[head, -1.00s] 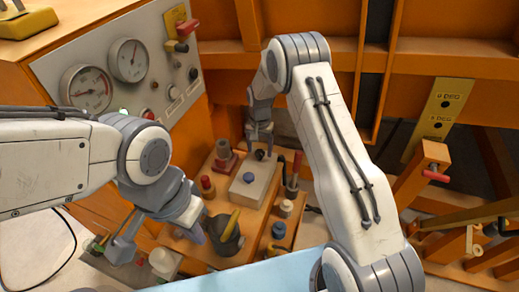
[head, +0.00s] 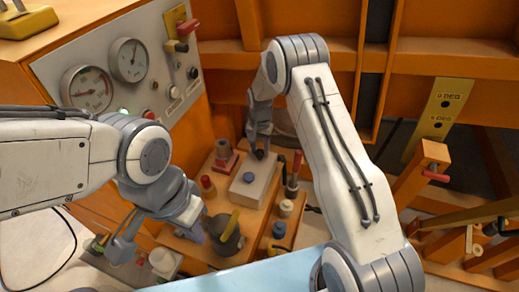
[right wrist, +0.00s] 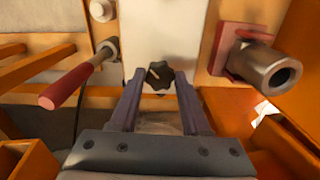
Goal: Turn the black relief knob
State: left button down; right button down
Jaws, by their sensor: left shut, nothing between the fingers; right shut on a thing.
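The black relief knob (right wrist: 158,76) is a small lobed knob with a pale mark on its top. It sits on a light block (right wrist: 165,25) and lies between the fingers of my right gripper (right wrist: 158,88), which is shut on it. In the head view, my right gripper (head: 259,150) reaches down to the far end of the light block (head: 250,185), and its fingers partly hide the knob. My left gripper (head: 195,233) is shut and empty, low at the left beside a dark fitting with a yellow handle (head: 232,222).
A red-handled lever (right wrist: 70,85) and a metal tube on a red flange (right wrist: 268,70) flank my right gripper. The gauge panel (head: 150,85) stands at the left. Orange beams rise behind.

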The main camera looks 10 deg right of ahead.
jog(key=m, duration=0.8)
jog(key=shift+w+m+p, duration=0.1)
jog(key=shift+m+p, duration=0.2)
jog(key=m, duration=0.4)
jog(key=shift+m, duration=2)
jog(key=shift+r, duration=0.1)
jog(key=shift+c, duration=1.8)
grip_release()
